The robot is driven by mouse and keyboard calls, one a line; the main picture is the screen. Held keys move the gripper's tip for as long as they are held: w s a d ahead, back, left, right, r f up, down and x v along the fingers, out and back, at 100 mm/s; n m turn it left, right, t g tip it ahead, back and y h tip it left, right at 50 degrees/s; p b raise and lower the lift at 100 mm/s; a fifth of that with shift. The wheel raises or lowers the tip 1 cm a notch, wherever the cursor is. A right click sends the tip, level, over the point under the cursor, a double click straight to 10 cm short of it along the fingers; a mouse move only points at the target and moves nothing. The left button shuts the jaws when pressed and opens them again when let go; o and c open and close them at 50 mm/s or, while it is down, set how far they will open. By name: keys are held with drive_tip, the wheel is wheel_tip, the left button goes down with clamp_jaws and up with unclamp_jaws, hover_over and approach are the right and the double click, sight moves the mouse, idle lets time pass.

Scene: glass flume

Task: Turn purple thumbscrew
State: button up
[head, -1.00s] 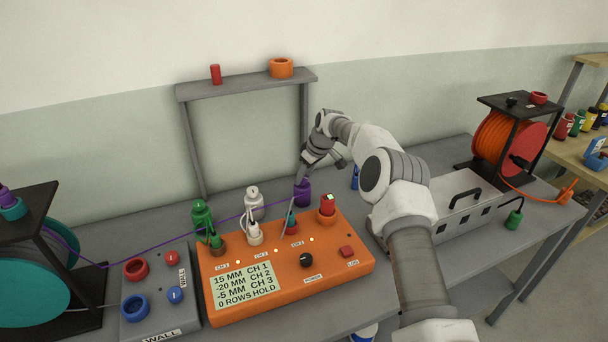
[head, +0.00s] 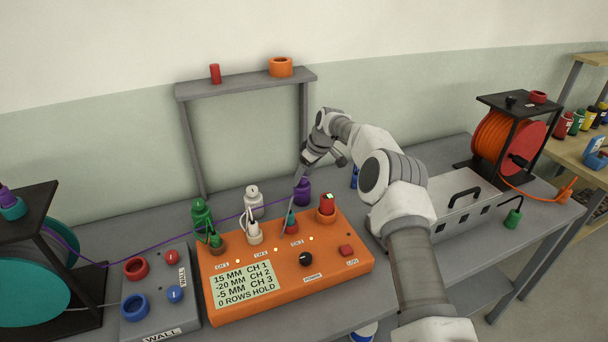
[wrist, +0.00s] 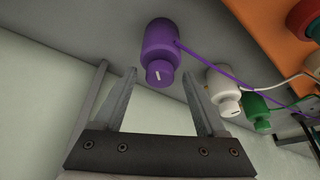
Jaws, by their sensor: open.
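The purple thumbscrew (wrist: 159,74) is the narrower knob with a white mark, on the end of a larger purple body (wrist: 158,40) in the wrist view. The purple body also shows in the head view (head: 302,191), standing behind the orange box, with a purple cable running left from it. My gripper (wrist: 164,80) is open. In the head view my gripper (head: 301,172) is above the purple body.
A white fitting (head: 254,203) and a green fitting (head: 202,216) stand left of the purple one. The orange box (head: 335,270) with plugs and a display is in front. A grey frame (head: 190,145) rises behind. A metal case (head: 462,208) stands right.

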drive_tip(key=v, duration=1.7)
drive_tip(key=shift+r, duration=0.25)
drive_tip(key=shift+s, duration=0.15)
